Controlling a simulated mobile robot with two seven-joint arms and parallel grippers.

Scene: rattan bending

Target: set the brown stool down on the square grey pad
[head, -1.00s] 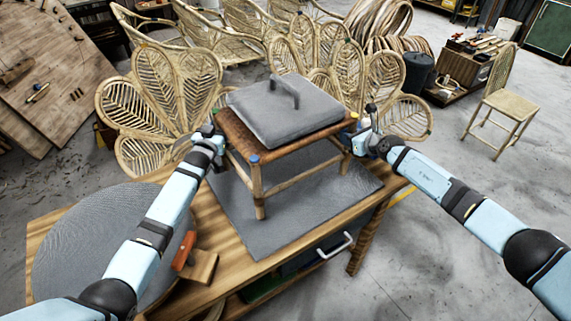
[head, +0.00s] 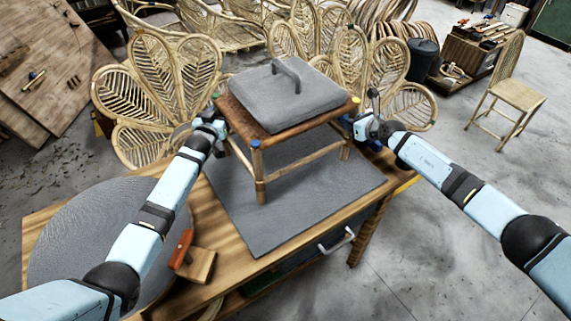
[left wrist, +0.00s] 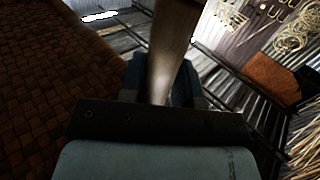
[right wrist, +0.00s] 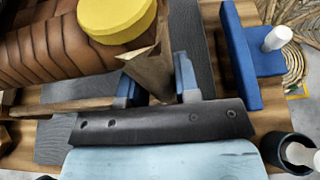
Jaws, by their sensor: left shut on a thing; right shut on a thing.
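The brown stool (head: 234,108) has a woven brown seat and light wooden legs, and stands upright over the square grey pad (head: 270,225). The pad lies on the wooden table. I cannot tell whether the feet touch the pad; the far legs are partly hidden. My left gripper (head: 220,130) is shut on the stool's left side; its fingers close around a wooden leg (left wrist: 168,50) in the left wrist view. My right gripper (head: 353,124) is shut on the stool's right side, just below the yellow cap (right wrist: 115,15), as the right wrist view shows.
A grey cushion (head: 290,100) with a handle lies on the seat. A round grey mat (head: 95,235) and an orange-handled tool (head: 181,247) on a block are at the table's left. Rattan chairs (head: 155,85) crowd behind. The pad's front is clear.

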